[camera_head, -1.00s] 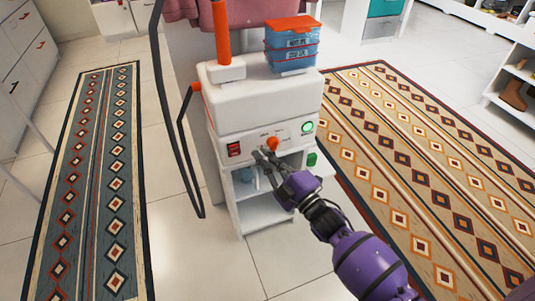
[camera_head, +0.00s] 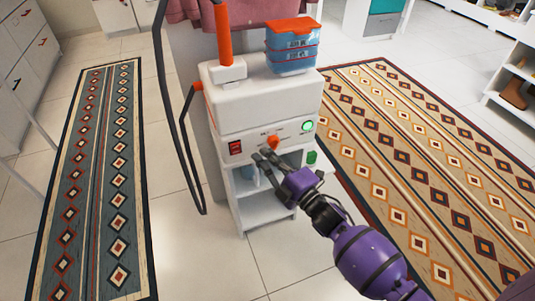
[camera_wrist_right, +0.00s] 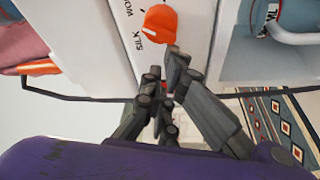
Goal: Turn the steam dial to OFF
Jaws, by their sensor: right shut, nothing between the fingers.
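The steam dial (camera_head: 273,142) is an orange knob on the front panel of the white steam station (camera_head: 262,95). In the right wrist view the dial (camera_wrist_right: 160,24) is near the top, beside printed words that include "SILK". My right gripper (camera_head: 262,157) is shut and empty, its fingertips just below and left of the dial in the head view. In the wrist view the fingertips (camera_wrist_right: 162,66) are close below the dial, and no grip on it shows. Whether one tip touches it I cannot tell. The OFF mark is not readable. My left gripper is not in view.
A red switch (camera_head: 235,147) and a green light (camera_head: 307,126) flank the dial. Blue boxes with an orange lid (camera_head: 292,45) stand on top. A black hose (camera_head: 180,130) hangs at the left. Open shelves (camera_head: 265,212) lie below the panel, and patterned rugs lie on both sides.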

